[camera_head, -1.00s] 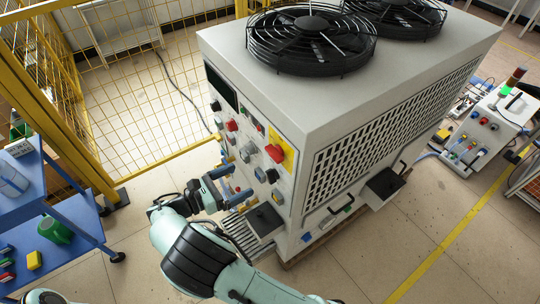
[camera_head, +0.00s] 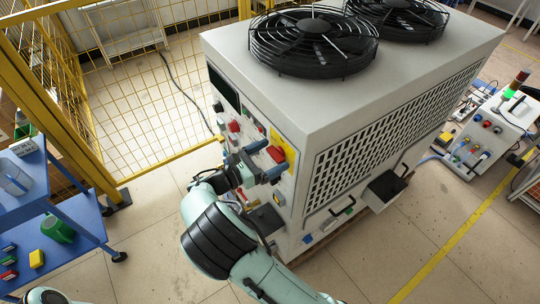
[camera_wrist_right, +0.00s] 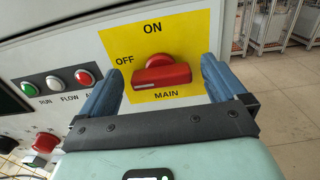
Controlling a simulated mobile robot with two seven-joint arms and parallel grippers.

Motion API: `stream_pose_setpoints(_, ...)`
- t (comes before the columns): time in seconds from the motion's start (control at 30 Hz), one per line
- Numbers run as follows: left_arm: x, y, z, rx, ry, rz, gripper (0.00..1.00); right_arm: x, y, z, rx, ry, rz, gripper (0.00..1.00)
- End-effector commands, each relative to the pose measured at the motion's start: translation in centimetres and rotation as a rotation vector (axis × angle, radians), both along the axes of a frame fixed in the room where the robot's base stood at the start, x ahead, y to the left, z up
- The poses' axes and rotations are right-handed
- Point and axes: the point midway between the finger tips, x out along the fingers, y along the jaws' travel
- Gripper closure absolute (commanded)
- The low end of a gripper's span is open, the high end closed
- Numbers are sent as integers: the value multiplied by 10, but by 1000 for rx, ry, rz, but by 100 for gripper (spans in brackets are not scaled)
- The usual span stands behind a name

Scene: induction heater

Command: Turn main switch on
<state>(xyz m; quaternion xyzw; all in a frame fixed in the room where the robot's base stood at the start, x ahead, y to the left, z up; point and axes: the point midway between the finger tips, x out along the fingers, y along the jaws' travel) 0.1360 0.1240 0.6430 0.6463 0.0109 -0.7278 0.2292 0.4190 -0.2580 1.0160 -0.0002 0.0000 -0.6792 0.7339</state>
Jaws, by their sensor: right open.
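The main switch is a red handle (camera_head: 276,153) on a yellow plate on the control face of the large grey cabinet. In the right wrist view the red handle (camera_wrist_right: 162,75) lies level, with "OFF" printed to its left, "ON" above and "MAIN" below. My right gripper (camera_head: 274,158) is open in front of the switch. In the wrist view its blue fingers (camera_wrist_right: 162,68) stand on either side of the handle, with a gap on each side. Whether the fingertips reach the plate, I cannot tell. My left gripper is not in view.
The grey cabinet (camera_head: 270,95) carries two black fans on top. Indicator lamps (camera_wrist_right: 55,82) and a red knob (camera_wrist_right: 45,142) are left of the switch. A yellow mesh fence (camera_head: 150,90) stands behind, and a blue cart (camera_head: 75,215) at left. The floor between is clear.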

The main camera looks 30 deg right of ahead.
Motion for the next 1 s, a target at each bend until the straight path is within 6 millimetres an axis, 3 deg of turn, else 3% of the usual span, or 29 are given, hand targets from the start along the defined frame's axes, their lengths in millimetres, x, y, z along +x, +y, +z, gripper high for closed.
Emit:
stream_pose_setpoints(0.3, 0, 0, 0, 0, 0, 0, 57, 0, -3, 0, 0, 0, 0, 2)
stream_pose_setpoints(0.5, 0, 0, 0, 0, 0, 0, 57, 0, -3, 0, 0, 0, 1, 58)
stream_pose_setpoints(1.0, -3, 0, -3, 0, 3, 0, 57, -1, -3, -1, 10, -120, 1, 58)
